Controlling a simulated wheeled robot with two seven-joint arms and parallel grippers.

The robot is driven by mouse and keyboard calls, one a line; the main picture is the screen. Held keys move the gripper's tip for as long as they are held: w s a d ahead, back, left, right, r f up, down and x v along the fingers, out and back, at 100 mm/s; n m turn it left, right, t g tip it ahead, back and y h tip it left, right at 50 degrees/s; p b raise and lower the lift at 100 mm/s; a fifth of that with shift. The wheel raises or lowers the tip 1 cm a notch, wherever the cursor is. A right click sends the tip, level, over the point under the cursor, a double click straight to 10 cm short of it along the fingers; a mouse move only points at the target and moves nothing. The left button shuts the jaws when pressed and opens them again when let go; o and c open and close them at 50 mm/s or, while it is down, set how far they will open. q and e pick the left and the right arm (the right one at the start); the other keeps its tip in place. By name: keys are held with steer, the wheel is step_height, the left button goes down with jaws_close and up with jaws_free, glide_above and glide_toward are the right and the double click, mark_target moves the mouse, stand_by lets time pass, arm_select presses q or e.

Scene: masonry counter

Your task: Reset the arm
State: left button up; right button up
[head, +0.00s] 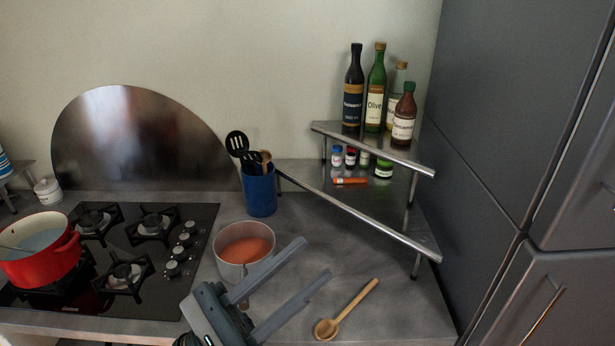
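My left gripper (318,258) reaches over the counter from the bottom, with its two long grey fingers spread apart and nothing between them. One finger passes in front of a pot of orange soup (246,243). A wooden spoon (346,310) lies on the counter to the right of the fingers, apart from them. My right gripper is not in view.
A red pot (38,262) stands on the black gas hob (160,258) at left. A blue utensil holder (260,192) stands behind the soup pot. A corner shelf (370,209) holds bottles and jars. Grey cabinets (510,110) bound the right side.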

arm_select(q)
steer(key=w+a+f+n+t+y, duration=0.45)
steer(key=a+n+t+y, duration=0.35)
steer(key=n, duration=0.7)
steer(key=w+a+f+n+t+y, duration=0.3)
steer(key=w+a+n+y, duration=0.35)
steer(key=n+y, duration=0.6)
steer(key=s+a+f+n+g+y, duration=0.2)
steer(key=a+f+n+g, duration=0.2)
steer(key=f+n, duration=0.5)
steer(key=s+a+f+n+g+y, duration=0.2)
steer(key=a+f+n+g, duration=0.15)
steer(key=f+n, duration=0.45)
steer(key=s+f+n+g+h, duration=0.3)
steer(key=s+f+n+g, duration=0.65)
steer(key=s+f, duration=1.1)
step_height(320, 180, down, 32)
steer(key=d+m+g+b, duration=0.1)
steer(key=m+g+b, duration=0.1)
steer(key=b, duration=0.3)
steer(key=s+a+f+g+b, duration=0.1)
steer(key=s+f+b, duration=0.1)
steer(key=s+f, duration=0.7)
steer(key=s+a+f+b, duration=0.2)
steer(key=s+f, duration=0.8)
steer(key=f, duration=0.5)
steer(key=shift+a+f+g+y+b, duration=0.15)
steer(key=shift+f+g+y+b, duration=0.2)
steer(key=shift+b, duration=0.35)
steer(key=shift+r, duration=0.1)
